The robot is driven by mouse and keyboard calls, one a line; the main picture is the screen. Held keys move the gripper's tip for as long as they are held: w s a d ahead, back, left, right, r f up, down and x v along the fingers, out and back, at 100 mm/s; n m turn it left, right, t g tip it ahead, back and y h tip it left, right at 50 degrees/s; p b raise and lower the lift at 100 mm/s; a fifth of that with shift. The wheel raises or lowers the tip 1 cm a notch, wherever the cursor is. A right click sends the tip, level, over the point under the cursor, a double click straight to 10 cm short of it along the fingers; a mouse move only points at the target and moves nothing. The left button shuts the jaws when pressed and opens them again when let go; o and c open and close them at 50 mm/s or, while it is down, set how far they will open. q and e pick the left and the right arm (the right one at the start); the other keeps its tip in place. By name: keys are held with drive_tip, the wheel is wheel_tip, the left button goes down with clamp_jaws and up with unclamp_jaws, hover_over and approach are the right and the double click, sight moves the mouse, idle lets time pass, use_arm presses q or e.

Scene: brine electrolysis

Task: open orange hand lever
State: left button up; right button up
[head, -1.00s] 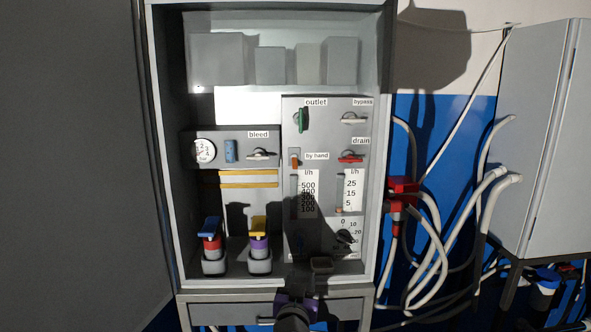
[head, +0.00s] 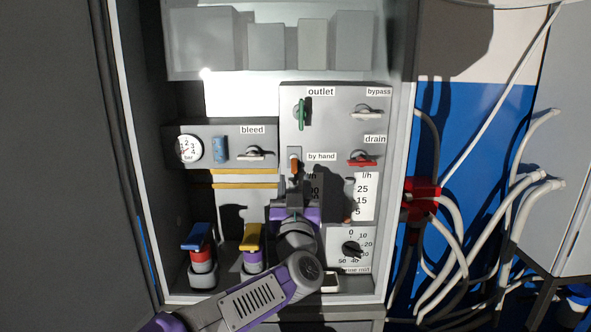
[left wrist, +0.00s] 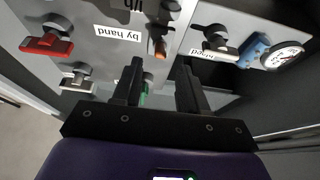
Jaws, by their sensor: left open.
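The orange hand lever (head: 294,166) is a small orange handle on the grey panel, left of the "by hand" label and pointing down. In the left wrist view, which is upside down, the orange lever (left wrist: 159,47) is just beyond the fingertips, between their lines. My left gripper (head: 295,190) is in front of the panel just below the lever. In the wrist view its two dark fingers (left wrist: 158,75) are apart with nothing held between them. Whether a finger touches the lever cannot be told. My right gripper is not in view.
Nearby are the green outlet handle (head: 302,113), red drain handle (head: 362,158), bypass handle (head: 366,111), bleed handle (head: 255,153), blue block (head: 220,149) and gauge (head: 188,149). Blue-topped (head: 197,236) and yellow-topped (head: 251,238) items stand lower left. Cabinet walls enclose both sides.

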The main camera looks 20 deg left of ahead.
sight(294, 172)
use_arm(q)
drive_tip(key=shift+p+x, duration=0.4)
drive_tip(key=shift+x, duration=1.85)
drive_tip(key=shift+w+f, duration=0.1)
drive_tip(key=shift+f, duration=0.05)
clamp_jaws()
